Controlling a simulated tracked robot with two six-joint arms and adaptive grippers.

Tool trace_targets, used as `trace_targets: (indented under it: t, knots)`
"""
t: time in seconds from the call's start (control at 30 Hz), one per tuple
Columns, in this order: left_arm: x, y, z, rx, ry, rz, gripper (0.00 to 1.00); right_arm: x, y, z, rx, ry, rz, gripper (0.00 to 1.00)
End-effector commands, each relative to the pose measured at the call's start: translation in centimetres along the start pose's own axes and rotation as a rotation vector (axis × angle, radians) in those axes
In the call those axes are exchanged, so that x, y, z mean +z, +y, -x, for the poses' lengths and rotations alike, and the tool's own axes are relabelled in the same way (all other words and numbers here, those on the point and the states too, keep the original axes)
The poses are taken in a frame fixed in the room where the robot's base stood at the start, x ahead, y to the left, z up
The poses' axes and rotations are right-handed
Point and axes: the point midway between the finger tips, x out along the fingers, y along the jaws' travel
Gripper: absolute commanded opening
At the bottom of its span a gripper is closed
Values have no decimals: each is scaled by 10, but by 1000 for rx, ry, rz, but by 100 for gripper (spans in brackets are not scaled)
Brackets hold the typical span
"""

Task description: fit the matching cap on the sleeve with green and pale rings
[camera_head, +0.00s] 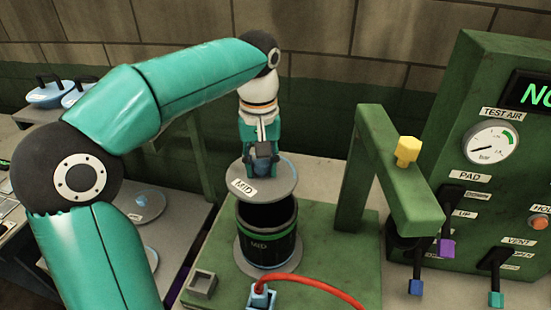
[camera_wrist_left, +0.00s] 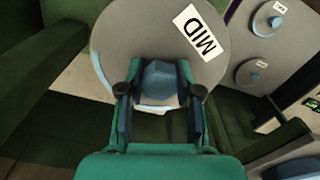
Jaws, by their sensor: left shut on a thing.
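The black sleeve (camera_head: 268,227) stands upright on the green bench, with a green ring, a pale ring and a MID label. Its dark open top shows at the front. My left gripper (camera_head: 262,158) is shut on the blue knob of a round grey cap (camera_head: 283,182) labelled MID. The cap is above the sleeve and covers the back of its opening from view. The front rim of the sleeve is apart from it. In the left wrist view, the fingers grip the knob of the cap (camera_wrist_left: 115,45); the sleeve is hidden there. My right gripper is not in view.
A green clamp post with a yellow knob (camera_head: 407,151) stands just right of the sleeve. A red hose (camera_head: 318,286) with a blue connector (camera_head: 262,297) lies in front. Other grey caps (camera_head: 143,203) lie on a tray at left. A green test panel (camera_head: 466,100) stands at right.

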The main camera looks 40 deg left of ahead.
Motion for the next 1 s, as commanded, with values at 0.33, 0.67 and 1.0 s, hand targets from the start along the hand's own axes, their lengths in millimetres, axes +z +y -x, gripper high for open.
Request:
trace_targets:
  t: [0.33,0.67,1.0]
  knots:
    - [0,14,-14,0,0,-29,0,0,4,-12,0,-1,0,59]
    - [0,16,-34,0,0,-31,0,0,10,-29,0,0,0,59]
    - [0,16,-54,0,0,-32,0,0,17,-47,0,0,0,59]
